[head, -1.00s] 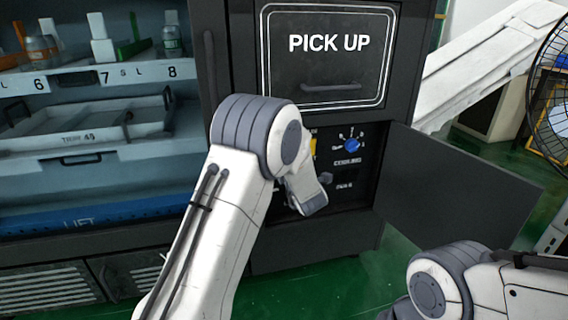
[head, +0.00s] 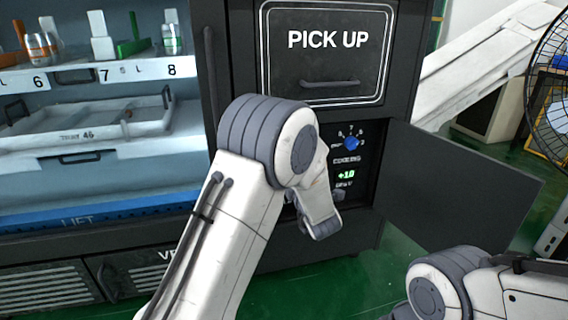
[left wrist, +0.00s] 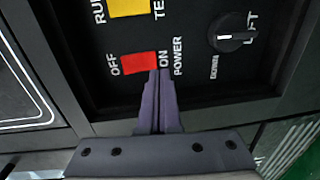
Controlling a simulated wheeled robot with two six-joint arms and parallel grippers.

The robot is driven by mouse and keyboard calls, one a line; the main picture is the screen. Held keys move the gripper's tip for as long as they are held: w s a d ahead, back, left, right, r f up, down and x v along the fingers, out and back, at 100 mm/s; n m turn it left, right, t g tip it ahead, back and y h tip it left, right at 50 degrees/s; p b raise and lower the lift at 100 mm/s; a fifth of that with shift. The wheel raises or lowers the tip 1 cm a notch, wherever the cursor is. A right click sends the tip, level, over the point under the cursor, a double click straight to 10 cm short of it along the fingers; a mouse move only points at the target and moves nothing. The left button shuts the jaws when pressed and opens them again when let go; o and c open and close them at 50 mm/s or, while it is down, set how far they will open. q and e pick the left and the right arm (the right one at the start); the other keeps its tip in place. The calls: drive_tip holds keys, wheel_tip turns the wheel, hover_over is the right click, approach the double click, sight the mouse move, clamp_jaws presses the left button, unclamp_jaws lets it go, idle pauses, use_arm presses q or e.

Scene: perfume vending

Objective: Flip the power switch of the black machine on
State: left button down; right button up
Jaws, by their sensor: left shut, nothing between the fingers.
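The black machine (head: 402,85) stands ahead with its control recess exposed. In the left wrist view its red power switch (left wrist: 138,63) sits between the labels OFF and ON, with POWER printed beside ON. My left gripper (left wrist: 160,74) is shut and empty, its fingertips at the ON side of the switch, over or right against its edge. In the head view my left arm hides the switch and the fingers. A green display (head: 346,175) reading +10 is lit on the panel. My right arm shows at the lower right, its gripper out of view.
A blue dial (head: 351,144) sits above the display. A black knob (left wrist: 232,38) and a yellow button (left wrist: 128,7) are near the switch. The open panel door (head: 455,190) stands to the right. Lit shelves with bottles and a tray (head: 85,128) are left.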

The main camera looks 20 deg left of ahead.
use_arm(q)
drive_tip(key=p+v, duration=0.1)
drive_tip(key=v, duration=0.6)
drive_tip(key=shift+s+a+f+p, duration=0.25)
drive_tip(key=shift+f+p, duration=0.05)
drive_tip(key=shift+f, duration=0.4)
use_arm(e)
drive_tip(key=shift+r, duration=1.3)
